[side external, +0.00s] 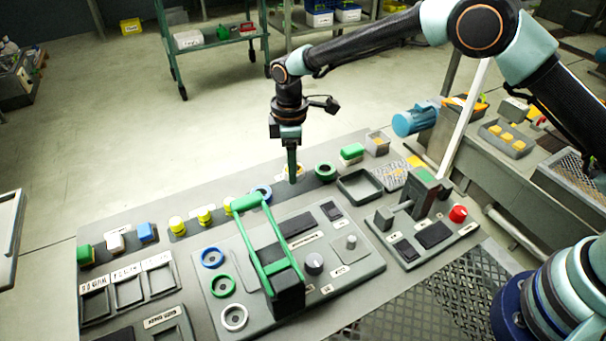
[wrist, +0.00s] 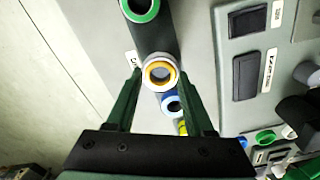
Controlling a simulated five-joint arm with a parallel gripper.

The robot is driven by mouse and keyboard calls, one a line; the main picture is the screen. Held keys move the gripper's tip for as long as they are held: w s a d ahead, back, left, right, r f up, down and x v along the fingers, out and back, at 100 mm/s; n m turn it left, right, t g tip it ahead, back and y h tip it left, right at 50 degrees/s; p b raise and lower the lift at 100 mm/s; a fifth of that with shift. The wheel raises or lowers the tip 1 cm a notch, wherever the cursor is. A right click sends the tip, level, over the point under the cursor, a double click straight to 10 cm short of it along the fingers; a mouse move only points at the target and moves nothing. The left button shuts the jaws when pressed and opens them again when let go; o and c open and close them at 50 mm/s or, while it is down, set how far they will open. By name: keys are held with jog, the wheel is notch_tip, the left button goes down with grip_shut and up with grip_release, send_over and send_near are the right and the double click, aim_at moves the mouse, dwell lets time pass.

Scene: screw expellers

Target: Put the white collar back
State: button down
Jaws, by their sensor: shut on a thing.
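My gripper (side external: 292,181) points straight down at the back strip of the bench. In the wrist view its two fingers (wrist: 161,72) stand either side of a white and yellow collar (wrist: 160,74), shut on it. In the side view this collar (side external: 300,172) is partly hidden behind the fingers; I cannot tell whether it is clear of the strip. A white ring (side external: 234,317) lies at the front left of the grey panel, below a green ring (side external: 222,286) and a blue ring (side external: 212,257).
A green collar (side external: 326,171) and a blue collar (side external: 261,194) stand close on either side of the gripper. A green handle frame (side external: 266,240) rises from the panel. A dark tray (side external: 360,187) and a lever box (side external: 424,194) stand to the right.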

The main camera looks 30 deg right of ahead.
jog(key=shift+f, duration=1.45)
jog(key=shift+f, duration=0.2)
jog(key=shift+c, duration=1.4)
grip_release()
jog(key=shift+r, duration=0.1)
